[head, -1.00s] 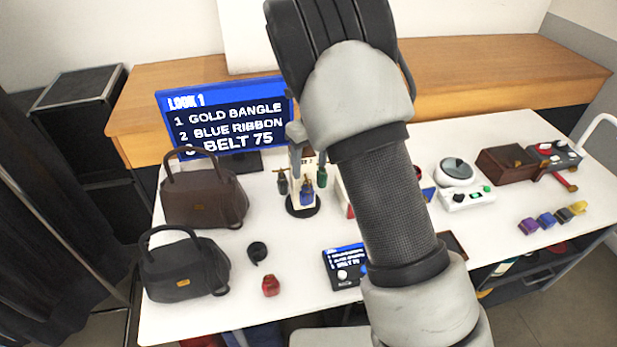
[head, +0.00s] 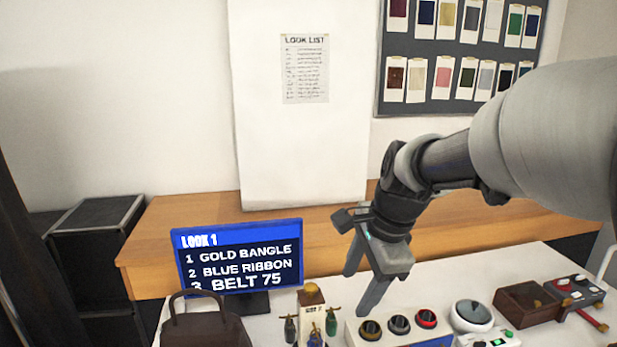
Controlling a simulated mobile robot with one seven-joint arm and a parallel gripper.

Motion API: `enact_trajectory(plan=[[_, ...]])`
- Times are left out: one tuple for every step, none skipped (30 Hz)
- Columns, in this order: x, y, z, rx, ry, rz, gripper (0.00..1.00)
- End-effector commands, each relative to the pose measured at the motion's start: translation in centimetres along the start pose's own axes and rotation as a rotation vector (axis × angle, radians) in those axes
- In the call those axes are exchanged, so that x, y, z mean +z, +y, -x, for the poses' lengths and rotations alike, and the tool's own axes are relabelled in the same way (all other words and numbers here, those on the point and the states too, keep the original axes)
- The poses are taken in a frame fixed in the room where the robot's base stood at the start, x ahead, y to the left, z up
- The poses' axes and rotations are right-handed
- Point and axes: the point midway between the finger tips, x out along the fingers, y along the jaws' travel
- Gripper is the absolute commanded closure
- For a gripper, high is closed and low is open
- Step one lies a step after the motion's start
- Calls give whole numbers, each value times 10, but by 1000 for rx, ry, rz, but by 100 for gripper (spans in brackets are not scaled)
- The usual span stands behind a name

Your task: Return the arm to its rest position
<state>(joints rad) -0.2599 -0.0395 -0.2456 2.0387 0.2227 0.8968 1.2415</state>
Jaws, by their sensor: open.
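My gripper (head: 358,291) is in the middle of the head view. It is open and empty, with its two fingers pointing down. My arm reaches in from the right edge and bends down at the wrist. The fingers appear above or in front of the back of the white table (head: 280,303), near a white box with several round dials (head: 399,325). I cannot tell the exact gap between the fingertips and the box.
A screen (head: 238,262) stands left of my gripper, with a brown handbag (head: 205,328) before it. A small stand with bottles (head: 312,318) is close by. A round white device (head: 472,316) and wooden tray (head: 521,303) are right. A tall white panel (head: 300,150) stands behind.

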Motion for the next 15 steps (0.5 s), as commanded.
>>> enact_trajectory(plan=[[1,16,24,-31,9,139,43],[1,27,34,-43,20,233,43],[2,40,45,-58,38,357,43],[2,50,53,-66,55,447,43],[3,60,60,-73,72,538,43],[3,73,69,-79,100,654,43],[3,83,74,-82,121,738,43],[3,92,78,-81,144,819,43],[3,103,84,-78,173,919,43],[2,111,86,-73,196,990,43],[2,119,89,-66,216,1055,43],[2,127,91,-57,242,1130,43],[1,133,93,-49,260,1183,43],[0,138,94,-41,275,1226,43],[0,143,95,-31,293,1276,43]])
